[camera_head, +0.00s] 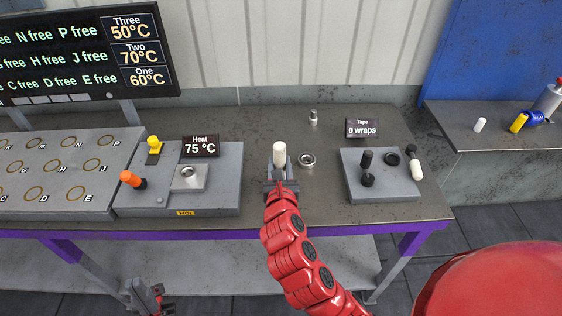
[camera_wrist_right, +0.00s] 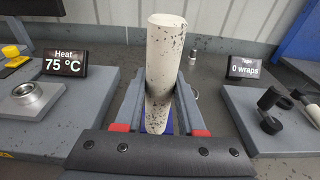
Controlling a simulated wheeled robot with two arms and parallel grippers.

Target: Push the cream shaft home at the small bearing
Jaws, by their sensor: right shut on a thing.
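The cream shaft (camera_head: 279,154) is a pale, speckled cylinder, upright above the bench. My right gripper (camera_head: 279,185) is shut on its lower part; in the right wrist view the shaft (camera_wrist_right: 164,50) stands between the two grey fingers. One metal ring bearing (camera_head: 307,160) lies on the bench just right of the gripper. Another ring (camera_head: 189,177) sits on the heat plate to the left, and shows in the wrist view (camera_wrist_right: 27,94). I cannot tell which one is the small bearing. My left gripper (camera_head: 150,298) is low at the bottom left, empty, below the bench top; its jaw opening is unclear.
The heat station (camera_head: 215,206), sign reading 75 °C, stands left with orange and yellow knobs. The tape station (camera_head: 380,188), sign reading 0 wraps, stands right with black pegs. A small metal part (camera_head: 313,117) stands behind.

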